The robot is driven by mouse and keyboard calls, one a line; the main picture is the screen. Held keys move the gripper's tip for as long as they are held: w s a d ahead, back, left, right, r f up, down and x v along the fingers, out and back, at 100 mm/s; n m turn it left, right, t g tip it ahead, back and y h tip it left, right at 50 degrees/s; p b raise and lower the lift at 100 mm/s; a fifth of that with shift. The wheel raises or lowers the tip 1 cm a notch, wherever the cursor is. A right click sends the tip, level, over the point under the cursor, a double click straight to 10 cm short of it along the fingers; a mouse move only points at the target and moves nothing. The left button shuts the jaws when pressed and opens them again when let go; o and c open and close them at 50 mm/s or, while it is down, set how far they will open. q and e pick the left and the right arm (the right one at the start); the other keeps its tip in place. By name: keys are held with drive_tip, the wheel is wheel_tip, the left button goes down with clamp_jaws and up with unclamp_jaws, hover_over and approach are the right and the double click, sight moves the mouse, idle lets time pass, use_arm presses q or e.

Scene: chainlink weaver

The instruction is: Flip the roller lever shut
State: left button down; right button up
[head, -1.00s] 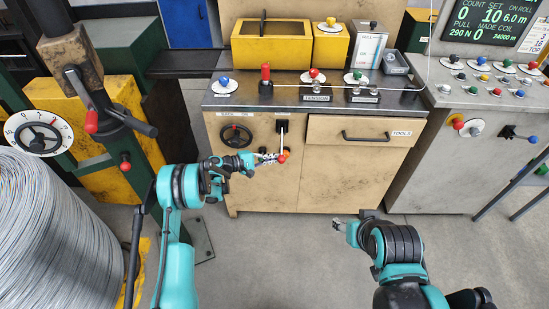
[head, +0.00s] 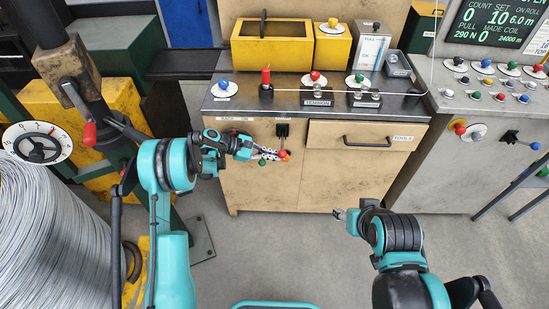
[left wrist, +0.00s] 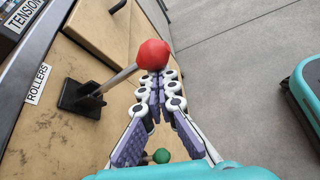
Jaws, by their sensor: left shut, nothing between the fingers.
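The roller lever has a red ball knob (head: 282,153) on a metal rod, with a black pivot plate (head: 283,131) on the front of the wooden cabinet. In the left wrist view the red knob (left wrist: 152,54) stands out from the black base (left wrist: 80,98) beside the ROLLERS label (left wrist: 38,84). My left gripper (head: 278,156) is shut and empty, with its fingertips right at the knob. I cannot tell whether they touch it. My right gripper (head: 338,214) hangs in front of the cabinet, away from the lever; its jaws are too small to read.
A green knob (left wrist: 161,155) shows below my left fingers. The TOOLS drawer (head: 364,133) is right of the lever. A wire coil (head: 40,230) stands at left. The floor before the cabinet is clear.

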sight(282, 149)
use_arm(q)
drive_tip(key=r, duration=0.2)
drive_tip(key=r+p, duration=0.1)
drive_tip(key=shift+w+r+n+g, duration=0.3)
drive_tip(key=shift+w+r+n, duration=0.1)
drive_tip(key=shift+w+r, duration=0.35)
drive_tip(key=shift+r, duration=0.25)
drive_tip(key=shift+w+r, duration=0.1)
drive_tip(key=shift+r, duration=0.05)
drive_tip(key=v, duration=0.7)
drive_tip(key=shift+a, duration=0.25)
